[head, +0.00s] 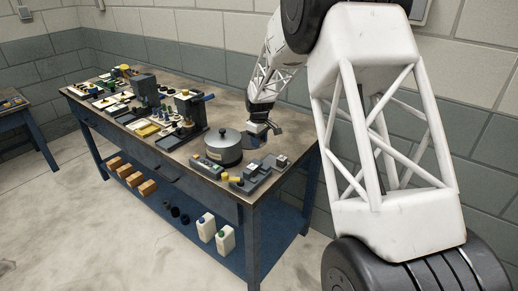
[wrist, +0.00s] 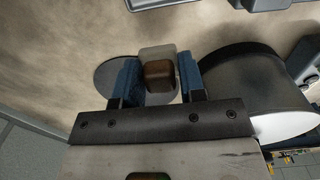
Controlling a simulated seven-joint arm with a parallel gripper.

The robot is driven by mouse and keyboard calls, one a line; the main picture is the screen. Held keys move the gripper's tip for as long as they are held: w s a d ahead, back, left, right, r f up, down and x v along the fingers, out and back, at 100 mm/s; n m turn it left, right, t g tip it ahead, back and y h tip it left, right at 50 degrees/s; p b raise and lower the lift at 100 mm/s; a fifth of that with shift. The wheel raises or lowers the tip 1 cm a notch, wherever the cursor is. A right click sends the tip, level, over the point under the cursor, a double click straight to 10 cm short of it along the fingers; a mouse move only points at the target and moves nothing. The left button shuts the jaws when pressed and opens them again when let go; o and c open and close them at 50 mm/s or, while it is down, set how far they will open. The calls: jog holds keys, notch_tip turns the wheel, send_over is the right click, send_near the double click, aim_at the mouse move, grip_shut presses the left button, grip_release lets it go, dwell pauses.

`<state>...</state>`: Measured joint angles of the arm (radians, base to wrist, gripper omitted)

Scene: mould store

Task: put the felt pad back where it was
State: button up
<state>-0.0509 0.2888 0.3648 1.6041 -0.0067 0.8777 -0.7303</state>
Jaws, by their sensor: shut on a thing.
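My gripper (wrist: 158,82) has its blue fingers shut on a pale block with a brown top, seemingly the felt pad (wrist: 157,52). In the wrist view a flat dark disc (wrist: 112,76) lies on the bench behind the left finger, partly hidden by the finger and the held pad. I cannot tell whether the pad touches the bench or the disc. In the head view my gripper (head: 259,129) is low over the right part of the bench, behind a round metal pot; the pad is too small to make out there.
The lidded pot (head: 223,148) stands close by; its dark side (wrist: 240,78) is right of my gripper in the wrist view. A grey tray (head: 258,178) with small parts lies at the bench's front right. The workbench (head: 171,155) is crowded further left. A wall stands behind.

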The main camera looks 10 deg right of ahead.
aim_at(259, 154)
jog(key=shift+f, duration=0.1)
jog(key=shift+f, duration=1.8)
jog(key=shift+f, duration=0.1)
jog(key=o, duration=0.9)
notch_tip(259, 154, up, 12)
jog(key=shift+r, duration=0.15)
